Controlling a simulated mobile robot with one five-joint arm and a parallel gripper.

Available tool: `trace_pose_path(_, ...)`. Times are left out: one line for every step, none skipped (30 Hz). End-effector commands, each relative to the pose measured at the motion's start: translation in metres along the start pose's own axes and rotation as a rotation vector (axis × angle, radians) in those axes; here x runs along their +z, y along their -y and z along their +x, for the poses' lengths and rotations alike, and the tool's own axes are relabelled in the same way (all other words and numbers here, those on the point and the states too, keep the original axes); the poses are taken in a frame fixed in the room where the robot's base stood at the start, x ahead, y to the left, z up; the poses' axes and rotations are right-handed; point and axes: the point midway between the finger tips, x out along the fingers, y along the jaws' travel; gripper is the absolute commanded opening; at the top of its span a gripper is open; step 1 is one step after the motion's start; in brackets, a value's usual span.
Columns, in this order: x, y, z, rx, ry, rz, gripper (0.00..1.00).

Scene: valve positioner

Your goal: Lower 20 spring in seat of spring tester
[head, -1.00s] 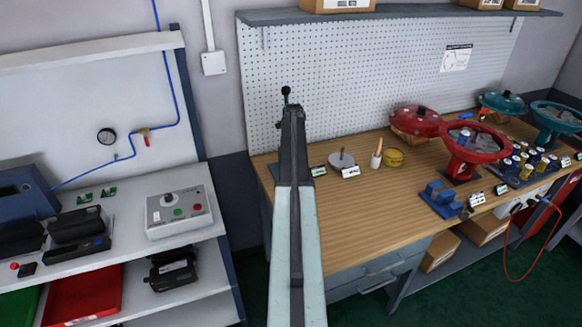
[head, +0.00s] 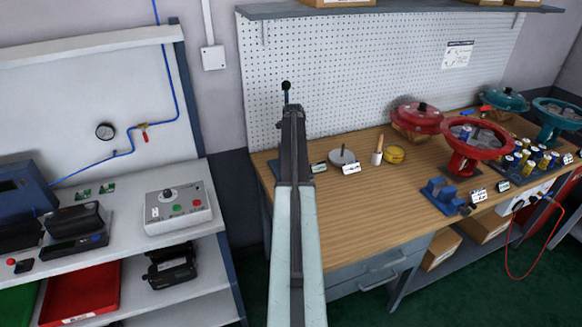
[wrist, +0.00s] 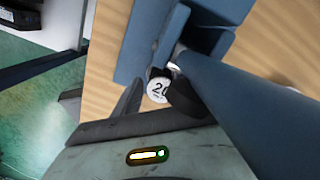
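In the wrist view, a white round end marked "20" (wrist: 157,89), the top of the 20 spring, sits between the dark fingers of my gripper (wrist: 160,98). The fingers appear closed on it; the coils below are hidden. The blue spring tester (wrist: 135,40), with thick blue bars, stands right beside and around the spring. I cannot tell whether the spring touches the seat, which is hidden. In the head view, my arm covers the gripper, the spring and most of the tester; a black knob (head: 286,86) shows above the arm.
The wooden bench (head: 370,215) holds a grey disc with a pin (head: 342,158), a wooden-handled tool (head: 377,152), a yellow ring (head: 394,154), and red and teal actuator housings to the right. A shelf bench (head: 125,225) with a control box (head: 178,209) stands left. The bench's middle front is clear.

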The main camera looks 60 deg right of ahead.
Motion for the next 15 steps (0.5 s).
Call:
trace_pose_path(0.001, 0.001, 0.000, -0.004, 0.002, 0.000, 0.57)
trace_pose_path(0.001, 0.002, 0.000, -0.004, 0.002, 0.000, 0.57)
trace_pose_path(0.001, 0.002, 0.000, -0.004, 0.002, 0.000, 0.57)
trace_pose_path(0.001, 0.002, 0.000, -0.004, 0.002, 0.000, 0.57)
trace_pose_path(0.001, 0.002, 0.000, -0.004, 0.003, 0.000, 0.57)
trace_pose_path(0.001, 0.002, -0.001, -0.004, 0.003, 0.000, 0.57)
trace_pose_path(0.001, 0.002, -0.002, -0.005, 0.003, 0.000, 0.57)
trace_pose_path(0.001, 0.002, -0.004, -0.005, 0.003, -0.001, 0.57)
trace_pose_path(0.001, 0.002, -0.007, -0.005, 0.003, -0.001, 0.57)
trace_pose_path(0.001, 0.002, -0.010, -0.005, 0.003, -0.001, 0.57)
trace_pose_path(0.001, 0.002, -0.014, -0.005, 0.003, -0.001, 0.57)
trace_pose_path(0.002, 0.002, -0.020, -0.005, 0.003, -0.001, 0.57)
trace_pose_path(0.002, 0.001, -0.025, -0.004, 0.003, -0.001, 0.57)
trace_pose_path(0.002, 0.001, -0.030, -0.004, 0.003, -0.001, 0.57)
trace_pose_path(0.002, 0.001, -0.038, -0.004, 0.003, -0.001, 0.57)
